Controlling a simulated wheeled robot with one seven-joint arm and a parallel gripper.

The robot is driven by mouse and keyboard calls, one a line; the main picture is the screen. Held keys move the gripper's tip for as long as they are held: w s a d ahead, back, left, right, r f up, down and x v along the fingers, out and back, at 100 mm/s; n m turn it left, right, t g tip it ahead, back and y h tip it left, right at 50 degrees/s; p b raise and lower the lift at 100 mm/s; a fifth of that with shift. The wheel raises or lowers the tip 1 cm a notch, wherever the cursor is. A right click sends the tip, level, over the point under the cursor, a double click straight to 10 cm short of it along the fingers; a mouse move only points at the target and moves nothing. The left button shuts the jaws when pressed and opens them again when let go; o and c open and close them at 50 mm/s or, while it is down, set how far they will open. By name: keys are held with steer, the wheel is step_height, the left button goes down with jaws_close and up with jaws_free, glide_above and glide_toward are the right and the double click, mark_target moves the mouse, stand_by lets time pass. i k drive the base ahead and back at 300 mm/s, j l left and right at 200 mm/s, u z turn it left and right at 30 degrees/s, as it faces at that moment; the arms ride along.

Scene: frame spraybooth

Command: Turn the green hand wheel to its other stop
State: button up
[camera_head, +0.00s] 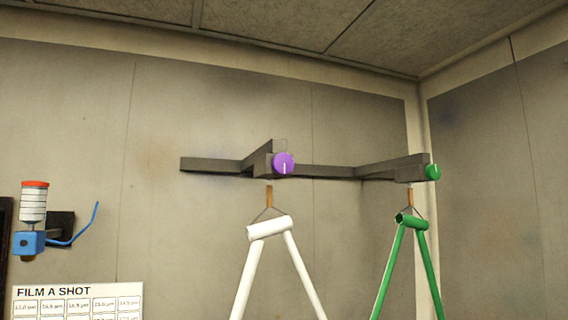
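The green hand wheel (433,172) is a small round disc at the end of the right dark bracket arm, high on the wall near the room's corner. A short pale mark shows on its face, but it is too small to read its angle surely. A larger purple wheel (283,163) with a white line pointing down sits on the left bracket arm. My gripper is not in view, so its distance from the green wheel cannot be seen.
A dark rail (215,165) carries both bracket arms. A white frame (268,228) hangs below the purple wheel, a green frame (411,221) below the green one. A blue device (29,243) and a chart (77,301) are on the left wall.

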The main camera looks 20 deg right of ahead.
mark_target(433, 172)
steer(key=z, duration=1.55)
